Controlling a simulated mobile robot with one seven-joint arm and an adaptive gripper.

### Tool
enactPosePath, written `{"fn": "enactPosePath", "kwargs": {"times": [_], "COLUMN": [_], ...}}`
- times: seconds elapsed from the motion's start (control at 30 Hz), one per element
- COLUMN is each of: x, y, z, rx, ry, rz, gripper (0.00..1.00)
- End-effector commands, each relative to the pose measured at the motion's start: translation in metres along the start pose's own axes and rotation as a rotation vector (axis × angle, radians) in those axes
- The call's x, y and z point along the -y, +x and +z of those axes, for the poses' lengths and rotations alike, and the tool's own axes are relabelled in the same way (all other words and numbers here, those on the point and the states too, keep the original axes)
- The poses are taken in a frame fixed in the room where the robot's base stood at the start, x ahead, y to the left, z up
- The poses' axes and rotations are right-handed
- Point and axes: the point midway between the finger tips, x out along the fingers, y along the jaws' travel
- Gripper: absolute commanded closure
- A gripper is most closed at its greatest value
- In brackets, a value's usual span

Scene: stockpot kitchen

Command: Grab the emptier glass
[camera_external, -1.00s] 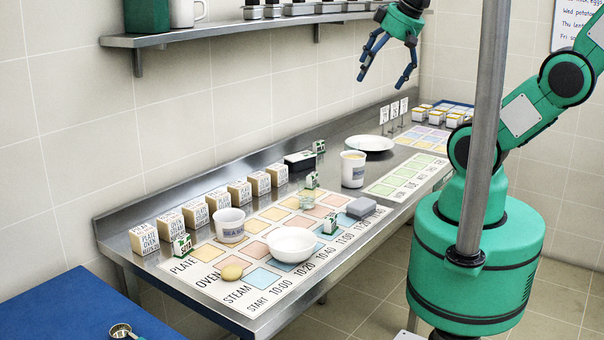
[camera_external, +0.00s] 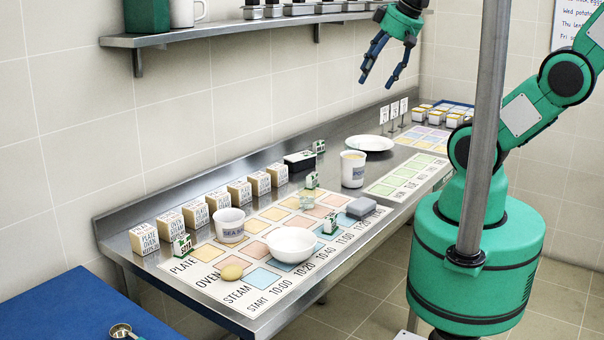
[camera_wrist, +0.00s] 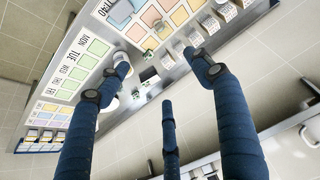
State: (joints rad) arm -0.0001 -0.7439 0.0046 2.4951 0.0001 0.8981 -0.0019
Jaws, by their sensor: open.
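Two white tubs with printed labels stand on the steel counter in the external view. The left tub (camera_external: 230,226) stands on the coloured chart and its inside looks hollow below the rim. The right tub (camera_external: 353,170) stands behind the chart, with pale yellow contents near its rim. A small clear glass-like item (camera_external: 307,194) stands on the chart beside a small green-and-white card; its contents are too small to tell. My gripper (camera_external: 378,82) hangs open and empty, high above the counter's far part. Its blue fingers are spread in the wrist view (camera_wrist: 158,65).
A white plate (camera_external: 370,143) lies farther back. A wall shelf (camera_external: 230,27) runs above, left of my gripper.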

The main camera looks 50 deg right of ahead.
Motion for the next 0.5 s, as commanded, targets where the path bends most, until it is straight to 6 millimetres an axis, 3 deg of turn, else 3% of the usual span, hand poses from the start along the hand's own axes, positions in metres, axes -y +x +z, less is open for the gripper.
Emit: {"fn": "enactPosePath", "kwargs": {"times": [0.27, 0.5], "x": [0.0, 0.001], "y": [0.026, 0.076], "z": [-0.02, -0.049], "rx": [0.057, 0.148], "ry": [-0.02, -0.056], "rz": [-0.001, -0.005], "gripper": [0.35, 0.35]}}
